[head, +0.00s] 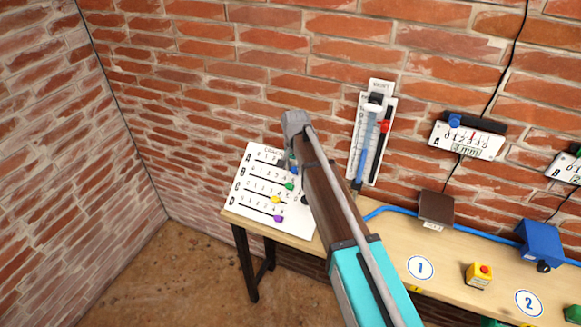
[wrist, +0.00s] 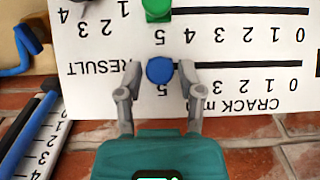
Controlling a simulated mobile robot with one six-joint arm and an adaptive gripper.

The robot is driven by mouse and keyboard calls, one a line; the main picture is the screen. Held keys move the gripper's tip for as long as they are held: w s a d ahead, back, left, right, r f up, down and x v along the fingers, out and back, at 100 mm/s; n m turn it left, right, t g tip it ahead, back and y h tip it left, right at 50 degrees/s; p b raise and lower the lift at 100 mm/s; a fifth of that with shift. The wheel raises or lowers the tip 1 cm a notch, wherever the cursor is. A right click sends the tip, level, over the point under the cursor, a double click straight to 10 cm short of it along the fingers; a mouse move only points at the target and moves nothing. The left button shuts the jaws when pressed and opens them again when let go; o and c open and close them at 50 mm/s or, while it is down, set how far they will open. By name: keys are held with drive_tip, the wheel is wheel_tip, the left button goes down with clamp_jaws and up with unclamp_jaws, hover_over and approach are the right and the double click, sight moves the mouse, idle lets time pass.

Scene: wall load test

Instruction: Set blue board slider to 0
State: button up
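The white crack board (head: 238,205) leans against the wall on the left of the table; the wrist view shows it upside down (wrist: 230,40). Its blue slider knob (wrist: 159,70) is at the 5 end of the top row, with 0 far to the right in the wrist view. It also shows small in the head view (head: 293,169). My gripper (wrist: 158,67) is open, with one finger on each side of the blue knob. Gaps seem to show on both sides; whether a finger touches it I cannot tell. My arm hides part of the board in the head view.
Below the blue knob sit a green (head: 289,186), a yellow (head: 275,200) and a purple knob (head: 278,218). A vertical gauge with a red slider (head: 384,126) hangs right of the board. A blue cable (head: 390,209) and a brown box (head: 436,208) lie further right.

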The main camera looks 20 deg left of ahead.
clamp_jaws()
drive_tip(key=shift+a, duration=0.4)
drive_tip(key=shift+d, duration=0.1)
hover_over(253, 165)
drive_tip(key=shift+o, duration=2.4)
unclamp_jaws()
